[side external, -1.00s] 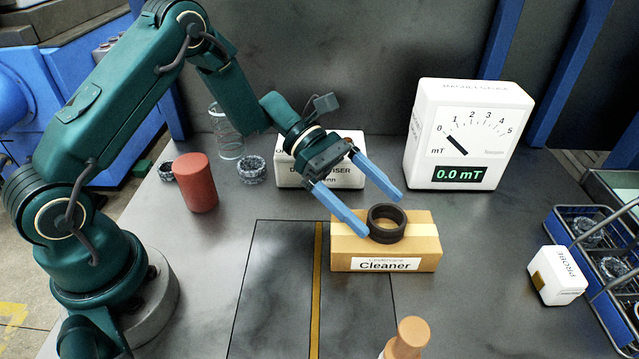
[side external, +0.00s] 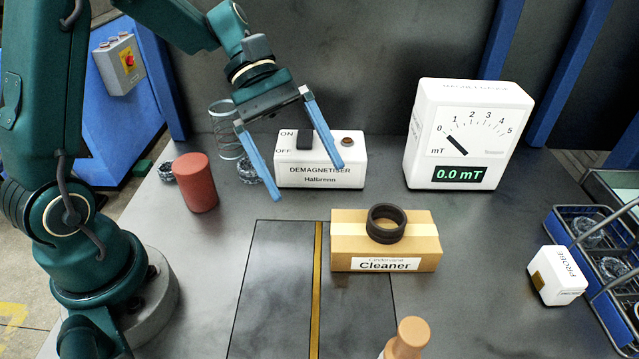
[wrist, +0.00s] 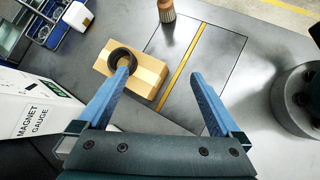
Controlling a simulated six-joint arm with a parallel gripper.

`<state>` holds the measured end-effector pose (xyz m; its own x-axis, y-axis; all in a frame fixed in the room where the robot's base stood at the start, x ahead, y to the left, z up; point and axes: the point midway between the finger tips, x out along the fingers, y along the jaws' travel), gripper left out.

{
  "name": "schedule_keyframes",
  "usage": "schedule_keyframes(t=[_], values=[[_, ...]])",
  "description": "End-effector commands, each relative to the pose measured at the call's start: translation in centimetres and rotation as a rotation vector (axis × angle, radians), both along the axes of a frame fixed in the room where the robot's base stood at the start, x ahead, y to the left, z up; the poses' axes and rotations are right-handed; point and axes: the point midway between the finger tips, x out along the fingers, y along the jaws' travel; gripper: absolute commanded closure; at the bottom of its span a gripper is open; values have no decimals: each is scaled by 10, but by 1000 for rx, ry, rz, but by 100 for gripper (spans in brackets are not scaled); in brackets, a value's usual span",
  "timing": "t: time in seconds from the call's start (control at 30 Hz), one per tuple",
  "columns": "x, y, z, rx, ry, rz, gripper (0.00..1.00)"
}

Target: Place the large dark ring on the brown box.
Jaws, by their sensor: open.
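The large dark ring (side external: 386,224) lies flat on top of the brown box (side external: 346,251) labelled Cleaner. In the wrist view the ring (wrist: 122,57) rests on the box (wrist: 146,88), its near edge close to the left fingertip in the picture. My gripper (side external: 308,182) is open and empty, up and to the left of the box in the side view, in front of the demagnetiser. In the wrist view my gripper's fingers (wrist: 164,80) are spread wide with nothing between them.
A white demagnetiser (side external: 320,172) stands behind the box, and a magnet gauge (side external: 465,135) reads 0.0 mT. A red cylinder (side external: 195,182) is at left, a blue basket (side external: 600,262) and probe block (side external: 557,276) at right. A brush (side external: 407,338) stands in front.

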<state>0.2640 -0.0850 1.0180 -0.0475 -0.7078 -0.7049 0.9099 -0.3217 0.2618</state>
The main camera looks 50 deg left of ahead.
Motion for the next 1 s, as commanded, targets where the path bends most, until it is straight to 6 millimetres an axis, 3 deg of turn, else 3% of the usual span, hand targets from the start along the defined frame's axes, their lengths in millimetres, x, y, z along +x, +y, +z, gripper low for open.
schedule_keyframes(t=[0.2, 0.5, 0.73, 1.0], values=[[-49, 0, 15, 297, -287, -301, 0], [-93, 24, 23, 688, -677, -680, 0], [-105, 41, 28, 892, -872, -860, 0], [-106, 45, 28, 939, -914, -901, 0]])
